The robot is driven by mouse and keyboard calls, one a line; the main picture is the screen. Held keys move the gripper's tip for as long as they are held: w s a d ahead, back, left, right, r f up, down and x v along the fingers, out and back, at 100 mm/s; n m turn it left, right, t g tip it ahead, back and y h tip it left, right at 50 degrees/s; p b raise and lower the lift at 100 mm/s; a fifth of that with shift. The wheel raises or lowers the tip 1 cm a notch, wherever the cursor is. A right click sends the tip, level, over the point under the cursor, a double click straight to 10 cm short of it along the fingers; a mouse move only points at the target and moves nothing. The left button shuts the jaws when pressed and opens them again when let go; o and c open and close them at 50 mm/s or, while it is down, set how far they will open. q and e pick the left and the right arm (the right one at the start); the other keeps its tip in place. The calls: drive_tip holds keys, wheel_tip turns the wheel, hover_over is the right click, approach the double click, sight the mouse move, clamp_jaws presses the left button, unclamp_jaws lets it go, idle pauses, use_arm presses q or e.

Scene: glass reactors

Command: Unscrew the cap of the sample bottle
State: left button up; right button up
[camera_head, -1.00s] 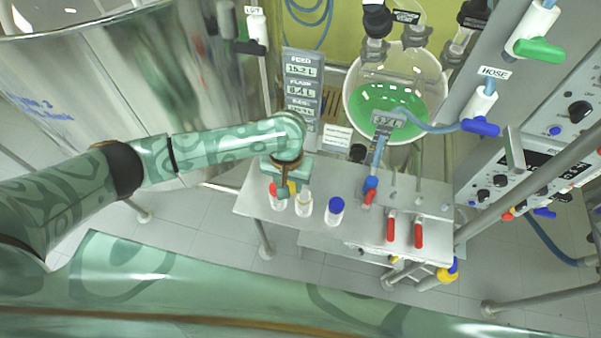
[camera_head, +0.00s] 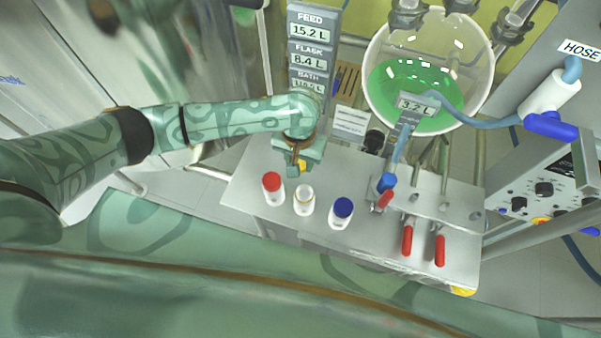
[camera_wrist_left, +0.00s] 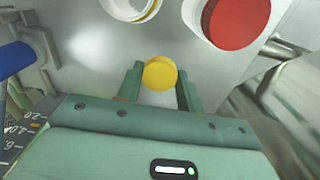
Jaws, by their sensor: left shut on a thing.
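My left gripper (camera_head: 297,167) is shut on a yellow cap (camera_head: 302,168), just behind the row of bottles on the metal bench. In the left wrist view the yellow cap (camera_wrist_left: 160,74) sits between the two fingertips. The middle bottle (camera_head: 304,201) stands upright on the bench with a pale, open-looking top. Its rim also shows at the top of the left wrist view (camera_wrist_left: 131,8). The cap is apart from this bottle. I cannot tell whether the cap touches the bench top. My right gripper is not in view.
A red-capped bottle (camera_head: 273,189) stands left of the middle one and a blue-capped bottle (camera_head: 341,213) right of it. Red-handled valves (camera_head: 407,240) and a blue-and-red valve (camera_head: 386,192) are on the bench (camera_head: 255,160). A flask of green liquid (camera_head: 425,85) stands behind.

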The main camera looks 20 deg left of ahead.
use_arm(q)
wheel_tip(320, 180, down, 7)
drive_tip(key=b, duration=0.3)
drive_tip(key=shift+r, duration=0.4)
drive_tip(key=shift+f, duration=0.15)
